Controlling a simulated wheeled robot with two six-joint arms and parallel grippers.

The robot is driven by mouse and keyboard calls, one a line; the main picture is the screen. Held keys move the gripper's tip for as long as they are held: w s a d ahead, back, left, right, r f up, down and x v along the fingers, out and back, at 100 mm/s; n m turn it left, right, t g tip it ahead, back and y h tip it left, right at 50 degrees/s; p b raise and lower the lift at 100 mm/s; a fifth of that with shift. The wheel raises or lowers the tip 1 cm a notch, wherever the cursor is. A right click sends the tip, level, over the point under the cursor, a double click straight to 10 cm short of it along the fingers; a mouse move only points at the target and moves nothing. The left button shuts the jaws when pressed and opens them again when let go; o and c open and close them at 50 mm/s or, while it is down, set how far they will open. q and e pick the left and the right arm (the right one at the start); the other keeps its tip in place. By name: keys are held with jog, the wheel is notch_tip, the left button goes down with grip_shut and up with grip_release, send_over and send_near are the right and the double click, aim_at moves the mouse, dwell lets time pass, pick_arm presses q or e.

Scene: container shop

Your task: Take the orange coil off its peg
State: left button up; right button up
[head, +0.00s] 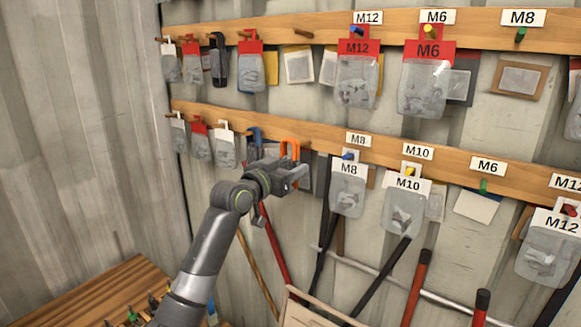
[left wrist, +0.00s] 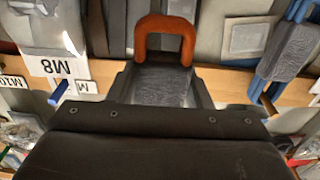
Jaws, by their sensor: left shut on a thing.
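The orange coil (head: 290,149) is at the lower wooden rail in the head view, just beyond the tip of my left gripper (head: 296,176). In the left wrist view the coil (left wrist: 165,38) shows as an orange loop rising from between the jaws of my left gripper (left wrist: 165,82). The left gripper is shut on the coil. The lower part of the coil is hidden by the gripper. I cannot see the coil's peg, so I cannot tell whether the coil still hangs on it. My right gripper is not in view.
A blue coil (head: 255,138) hangs close to the left of the gripper. An M8 bag (head: 348,190) hangs to the right on a blue peg, with an M10 bag (head: 405,210) beyond it. Long-handled tools lean below the rail. The corrugated wall at left is bare.

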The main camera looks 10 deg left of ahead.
pick_arm(q)
jog(key=shift+p+v, duration=1.05)
jog(key=shift+v, duration=1.45)
